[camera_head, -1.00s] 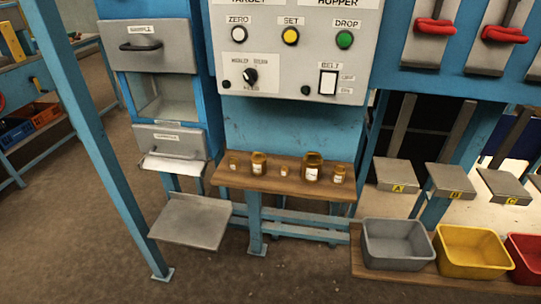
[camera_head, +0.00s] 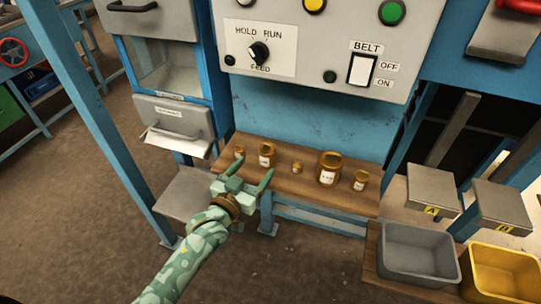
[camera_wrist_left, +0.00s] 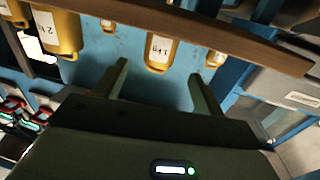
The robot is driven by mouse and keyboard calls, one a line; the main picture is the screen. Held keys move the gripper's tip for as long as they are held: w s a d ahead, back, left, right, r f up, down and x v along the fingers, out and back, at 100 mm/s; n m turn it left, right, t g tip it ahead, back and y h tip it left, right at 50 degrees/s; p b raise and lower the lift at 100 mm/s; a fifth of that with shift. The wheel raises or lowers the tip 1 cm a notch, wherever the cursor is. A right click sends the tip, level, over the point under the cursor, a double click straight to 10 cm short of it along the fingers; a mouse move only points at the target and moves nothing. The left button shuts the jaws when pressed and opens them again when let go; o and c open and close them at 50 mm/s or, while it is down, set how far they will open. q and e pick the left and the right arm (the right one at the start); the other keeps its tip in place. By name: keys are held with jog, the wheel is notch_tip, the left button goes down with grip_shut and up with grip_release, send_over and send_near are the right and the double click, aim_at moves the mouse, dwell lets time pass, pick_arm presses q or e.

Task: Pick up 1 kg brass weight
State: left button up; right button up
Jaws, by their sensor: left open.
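The 1 kg brass weight (camera_head: 267,155) stands upright on the wooden shelf (camera_head: 312,190), second from the left in the head view. In the left wrist view, where the scene appears inverted, the same weight (camera_wrist_left: 160,52) shows its "1 kg" label between the finger directions. My left gripper (camera_head: 256,166) is open and empty in front of the shelf, its fingers pointing towards this weight. In the wrist view its two fingers (camera_wrist_left: 160,72) lie apart on either side, short of the weight. My right gripper is not in view.
A small weight (camera_head: 239,152) stands close left of it. A tiny weight (camera_head: 297,168), a large one (camera_head: 329,170) and another small one (camera_head: 360,181) stand to the right. A blue panel rises behind the shelf. Grey (camera_head: 418,253) and yellow (camera_head: 502,272) bins sit lower right.

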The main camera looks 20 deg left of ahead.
aim_at(270, 147)
pick_arm(q)
jog(key=w, duration=0.3)
jog(key=w+b, duration=0.1)
jog(key=shift+w+d+f, duration=0.15)
jog(key=shift+w+d, duration=0.05)
jog(key=shift+d, duration=0.2)
jog(key=w+b, duration=0.1)
jog(key=w, duration=0.1)
jog(key=w+d+b, duration=0.1)
jog(key=w, duration=0.2)
jog(key=shift+w, duration=0.15)
jog(key=c, duration=1.5)
jog(key=shift+r, duration=0.25)
grip_shut()
jog(key=shift+r, duration=0.1)
